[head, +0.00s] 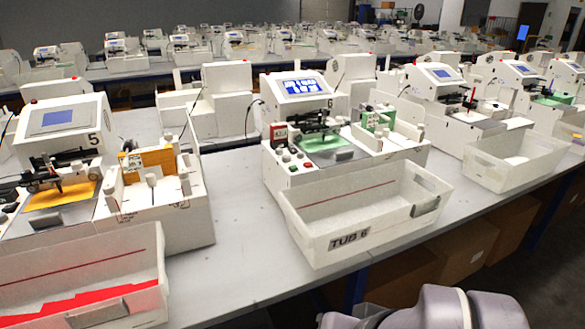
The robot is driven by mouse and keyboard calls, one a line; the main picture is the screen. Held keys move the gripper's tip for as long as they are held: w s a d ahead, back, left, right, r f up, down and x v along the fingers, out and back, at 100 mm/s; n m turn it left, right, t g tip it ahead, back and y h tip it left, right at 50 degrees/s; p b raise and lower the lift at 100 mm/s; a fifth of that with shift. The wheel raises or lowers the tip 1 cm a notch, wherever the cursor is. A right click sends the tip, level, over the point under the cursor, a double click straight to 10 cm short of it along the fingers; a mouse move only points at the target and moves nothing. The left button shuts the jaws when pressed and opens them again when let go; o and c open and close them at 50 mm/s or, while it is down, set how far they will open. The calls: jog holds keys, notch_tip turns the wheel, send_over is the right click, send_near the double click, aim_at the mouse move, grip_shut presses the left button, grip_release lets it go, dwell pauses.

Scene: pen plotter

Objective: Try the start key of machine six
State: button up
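Machine six (335,172) is a white plotter in the middle of the head view, with a "6" beside its lit blue-and-white screen (303,86). Its small control panel (291,157) is at its front left, with several small dark, red and greenish keys below a red box (279,134). The labels are too small to read, so I cannot tell which is the start key. A green sheet (333,154) lies under the machine's carriage. My gripper is out of view; only grey links of my arm show at the bottom edge, apart from the machine.
A white tub labelled "TUB 6" (345,242) stands in front of machine six and looks empty. Machine five (60,145) is to the left, with a tub holding red material (80,301). More machines stand right and behind. Bare table (238,215) lies between five and six.

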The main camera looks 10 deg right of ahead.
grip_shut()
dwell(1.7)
